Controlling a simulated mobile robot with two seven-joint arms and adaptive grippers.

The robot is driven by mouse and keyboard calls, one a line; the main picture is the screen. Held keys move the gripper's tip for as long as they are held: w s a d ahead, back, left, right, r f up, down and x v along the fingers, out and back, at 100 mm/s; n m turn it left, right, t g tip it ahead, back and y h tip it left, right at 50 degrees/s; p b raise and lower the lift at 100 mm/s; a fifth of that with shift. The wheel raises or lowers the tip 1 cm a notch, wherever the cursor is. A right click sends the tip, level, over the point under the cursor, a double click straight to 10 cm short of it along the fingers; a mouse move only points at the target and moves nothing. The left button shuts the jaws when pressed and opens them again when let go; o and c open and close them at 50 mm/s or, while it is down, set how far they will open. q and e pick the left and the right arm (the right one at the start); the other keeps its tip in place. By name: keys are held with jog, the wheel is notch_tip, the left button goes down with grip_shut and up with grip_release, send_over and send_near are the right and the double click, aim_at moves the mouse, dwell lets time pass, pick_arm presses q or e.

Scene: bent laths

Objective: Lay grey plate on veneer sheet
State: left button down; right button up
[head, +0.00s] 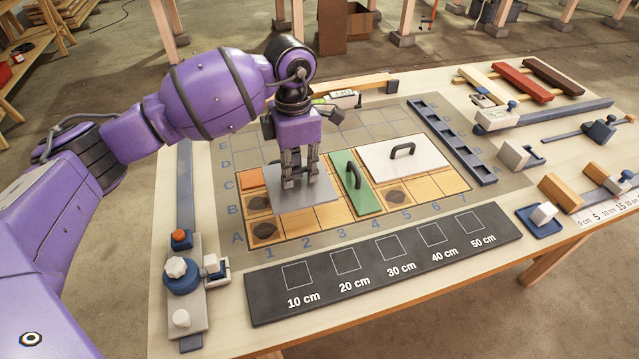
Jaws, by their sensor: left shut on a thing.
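My left gripper (300,180) points down, shut on the grey plate (311,198); the fingers hide the part they hold. The plate looks flat and lies over or just above the left part of the orange wood veneer sheet (326,220). I cannot tell whether it touches the sheet. The sheet has a grid of squares and dark knots, with some knots showing at its left end. A green plate (349,190) with a black handle and a white plate (405,160) with a black handle lie on the sheet to the right. My right gripper is not in view.
The sheet lies on a grey lettered and numbered mat (225,190). A black board with length marks (385,262) lies in front. A blue slotted rail (450,140) stands at right. Clamps (183,275) sit at left; blocks and coloured laths (522,82) lie at right.

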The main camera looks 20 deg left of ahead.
aim_at(311, 192)
pick_arm(q)
jog(key=d+f, duration=0.2)
jog(key=shift+d+f, duration=0.15)
jog(key=shift+f, duration=0.2)
jog(key=shift+w+d+f, duration=0.1)
jog(key=shift+d+f, duration=0.05)
jog(key=shift+f, duration=1.6)
jog(key=shift+f, duration=0.1)
jog(key=c, duration=1.8)
grip_release()
jog(key=shift+c, duration=0.2)
notch_tip(311, 192, up, 12)
jog(key=shift+w+r, duration=0.15)
